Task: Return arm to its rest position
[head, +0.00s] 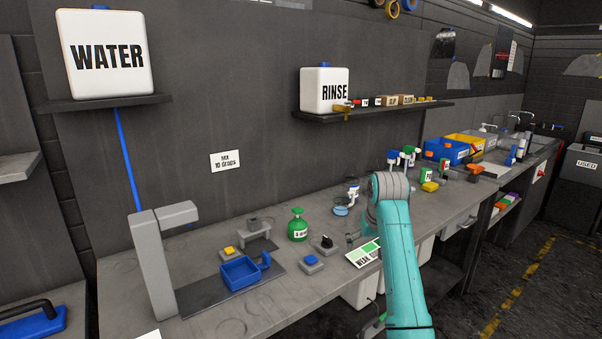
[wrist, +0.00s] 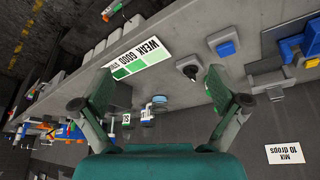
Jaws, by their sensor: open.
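My teal arm (head: 400,260) rises from the lower right of the head view and bends over the workbench (head: 215,315). My gripper (wrist: 160,102) shows in the wrist view with its two fingers spread wide apart and nothing between them. In the head view the gripper is mostly hidden by the arm. In the wrist view the bench, a card reading WEAK and GOOD (wrist: 138,56), and a blue button (wrist: 225,48) lie beyond the fingers. I cannot tell how far the fingers are from the bench.
A green bottle (head: 297,228), a blue tray (head: 239,272) and a grey tap stand (head: 153,262) are on the bench left of my arm. Spray bottles (head: 393,157) stand behind it. A shelf (head: 375,112) holds a RINSE tank (head: 324,90). Open floor (head: 520,280) lies at the right.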

